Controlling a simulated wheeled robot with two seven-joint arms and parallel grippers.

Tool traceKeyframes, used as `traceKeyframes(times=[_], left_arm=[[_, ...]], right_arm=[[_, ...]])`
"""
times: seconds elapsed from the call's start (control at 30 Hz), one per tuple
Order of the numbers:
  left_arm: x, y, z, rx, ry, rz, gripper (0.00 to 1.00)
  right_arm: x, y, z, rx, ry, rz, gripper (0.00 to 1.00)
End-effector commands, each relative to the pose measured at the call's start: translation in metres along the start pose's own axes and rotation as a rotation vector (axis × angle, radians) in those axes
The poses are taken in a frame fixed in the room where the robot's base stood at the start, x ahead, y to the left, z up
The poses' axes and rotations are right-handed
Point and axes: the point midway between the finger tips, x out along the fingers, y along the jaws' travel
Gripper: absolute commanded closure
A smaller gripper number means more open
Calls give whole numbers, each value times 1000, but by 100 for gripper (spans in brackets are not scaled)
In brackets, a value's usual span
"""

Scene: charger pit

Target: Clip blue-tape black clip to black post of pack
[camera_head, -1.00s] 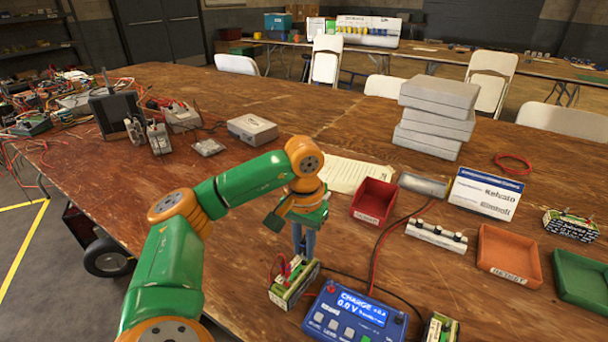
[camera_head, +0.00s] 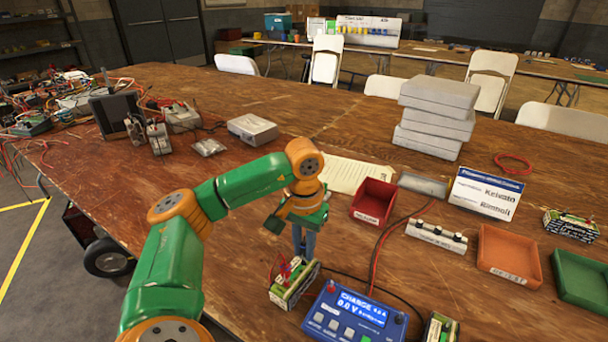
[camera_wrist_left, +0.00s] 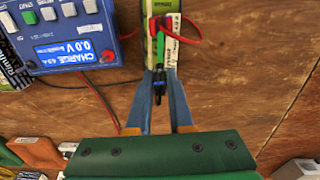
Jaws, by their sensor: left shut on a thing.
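My left gripper (camera_head: 304,251) points down just above the far end of a small white-and-green pack (camera_head: 294,283). In the left wrist view its blue fingers (camera_wrist_left: 160,78) are shut on a slim black clip (camera_wrist_left: 158,92), which lies against the near end of the pack (camera_wrist_left: 172,42). Blue tape on the clip cannot be told from the blue fingers. A green clip-like part and a red lead (camera_wrist_left: 185,38) are on the pack. The black post is hidden, and I cannot tell whether the clip touches it. My right gripper is out of view.
A blue charger (camera_head: 356,316) reading 0.0 V stands right of the pack, with another pack (camera_head: 440,329) beyond it. Red and black cables cross the table. A red bin (camera_head: 374,202) and a white sign (camera_head: 486,193) stand farther back. Wood left of the pack is clear.

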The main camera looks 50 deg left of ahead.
Motion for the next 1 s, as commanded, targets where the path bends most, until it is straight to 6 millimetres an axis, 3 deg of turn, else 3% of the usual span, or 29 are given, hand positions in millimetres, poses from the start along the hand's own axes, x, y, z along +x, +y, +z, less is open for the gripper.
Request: traceKeyframes(times=[0.17, 0.2, 0.3, 0.8, 0.87, 1.0], left_arm=[[0, 0, 0, 0, 0, 0, 100], [0, 0, 0, 0, 0, 0, 70], [0, 0, 0, 0, 0, 0, 46], [0, 0, 0, 0, 0, 0, 46], [0, 0, 0, 0, 0, 0, 35], [0, 0, 0, 0, 0, 0, 33]], right_arm=[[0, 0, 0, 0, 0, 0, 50], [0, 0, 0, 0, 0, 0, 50], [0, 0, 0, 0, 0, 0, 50], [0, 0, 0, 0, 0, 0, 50], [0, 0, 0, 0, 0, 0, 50], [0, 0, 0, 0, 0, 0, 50]])
